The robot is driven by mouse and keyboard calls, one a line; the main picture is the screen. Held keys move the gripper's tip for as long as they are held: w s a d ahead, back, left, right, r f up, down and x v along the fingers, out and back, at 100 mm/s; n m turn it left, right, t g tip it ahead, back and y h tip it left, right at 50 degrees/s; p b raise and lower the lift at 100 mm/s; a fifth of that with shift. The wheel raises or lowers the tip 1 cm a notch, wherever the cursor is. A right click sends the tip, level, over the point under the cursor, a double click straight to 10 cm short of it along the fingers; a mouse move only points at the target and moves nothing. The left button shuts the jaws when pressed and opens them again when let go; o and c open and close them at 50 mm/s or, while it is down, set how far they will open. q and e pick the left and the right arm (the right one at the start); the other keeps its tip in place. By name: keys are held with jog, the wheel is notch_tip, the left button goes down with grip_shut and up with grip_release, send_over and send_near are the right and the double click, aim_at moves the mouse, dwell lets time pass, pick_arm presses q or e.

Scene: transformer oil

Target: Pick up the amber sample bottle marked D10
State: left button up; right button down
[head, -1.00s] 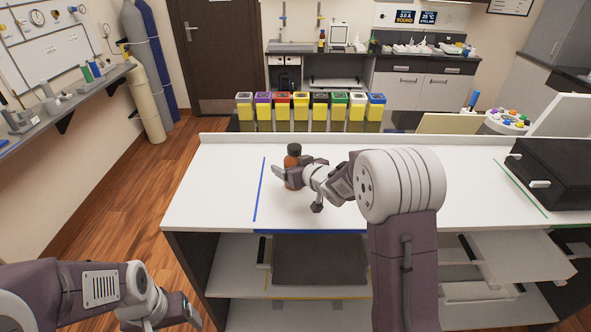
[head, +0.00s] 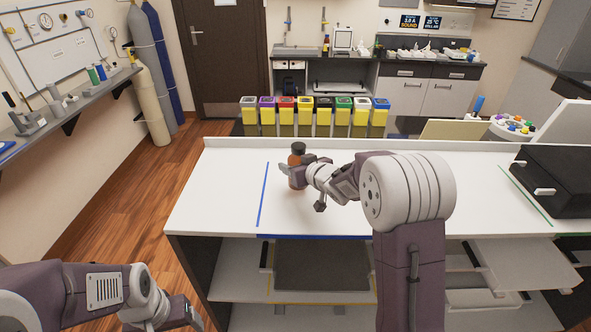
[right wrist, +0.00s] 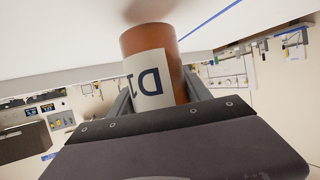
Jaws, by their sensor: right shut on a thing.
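The amber bottle (head: 298,157) has a dark cap and stands upright over the white counter, left of its middle. In the right wrist view the bottle (right wrist: 153,44) shows upside down, with a white label reading "D1"; the rest of the marking is hidden. My right gripper (head: 292,175) is shut around the bottle's body, with a finger on each side. A reddish shadow lies on the counter just past the bottle's base, with a small gap that suggests it is slightly raised. My left gripper (head: 190,318) hangs low at the lower left, in front of the counter; its jaw opening is unclear.
A blue line (head: 263,195) marks the white counter (head: 225,185) left of the bottle. Several yellow bins (head: 325,116) stand behind the counter. A black case (head: 556,175) sits at the right end. The counter between my right arm and the case is clear.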

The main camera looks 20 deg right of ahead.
notch_tip(320, 180, up, 3)
jog(key=shift+f+p, duration=0.15)
jog(key=shift+p, duration=0.15)
jog(key=d+r+p, duration=0.5)
jog(key=d+r, duration=0.1)
jog(key=d, duration=0.5)
jog(key=shift+d+r, duration=0.15)
jog(key=shift+d, duration=0.2)
